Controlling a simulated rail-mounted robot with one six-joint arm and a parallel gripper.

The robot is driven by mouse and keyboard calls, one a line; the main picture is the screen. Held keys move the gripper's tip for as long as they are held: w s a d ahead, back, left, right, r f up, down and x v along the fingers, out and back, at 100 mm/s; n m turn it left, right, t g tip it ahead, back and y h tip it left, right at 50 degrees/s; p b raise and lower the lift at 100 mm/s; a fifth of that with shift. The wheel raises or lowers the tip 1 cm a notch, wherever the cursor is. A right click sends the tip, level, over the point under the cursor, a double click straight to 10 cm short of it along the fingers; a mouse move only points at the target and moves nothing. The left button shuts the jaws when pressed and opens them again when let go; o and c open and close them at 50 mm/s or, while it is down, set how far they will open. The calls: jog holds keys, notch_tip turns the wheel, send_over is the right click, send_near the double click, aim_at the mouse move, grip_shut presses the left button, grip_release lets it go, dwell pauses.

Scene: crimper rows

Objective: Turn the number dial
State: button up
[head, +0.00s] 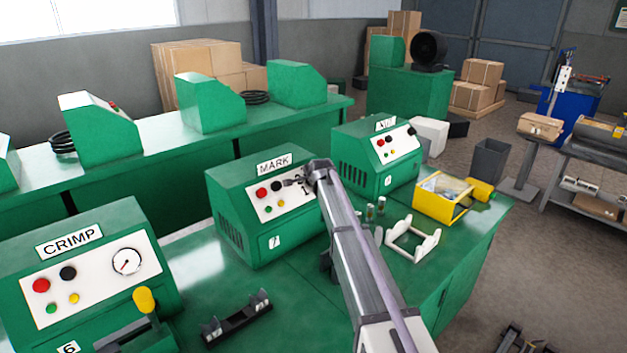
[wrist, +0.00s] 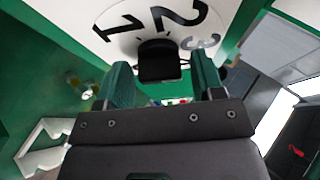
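The number dial (wrist: 125,45) is a white disc with black numerals on the front of the green MARK machine (head: 262,230). The numerals 1, 2 and 3 show in the wrist view, with the 2 just above the black knob (wrist: 163,66) at the dial's middle. In the head view my gripper (head: 297,182) is at the machine's white panel and hides most of the dial. In the wrist view my gripper (wrist: 161,68) is open, its two green-padded fingers on either side of the knob. Gaps show between the knob and both fingers.
The panel has a red button (head: 261,193) and a black button (head: 276,186) left of my gripper. The CRIMP machine (head: 95,265) stands to the left, another green machine (head: 376,160) to the right. A white bracket (head: 413,240) and a yellow box (head: 443,197) are on the bench.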

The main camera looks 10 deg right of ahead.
jog(key=shift+o, duration=0.4)
jog(key=shift+s+r, duration=0.1)
jog(key=p+v, duration=0.6)
jog(key=v, duration=0.4)
jog(key=shift+s+p, duration=0.2)
jog(key=shift+p, duration=0.1)
jog(key=shift+r, duration=0.1)
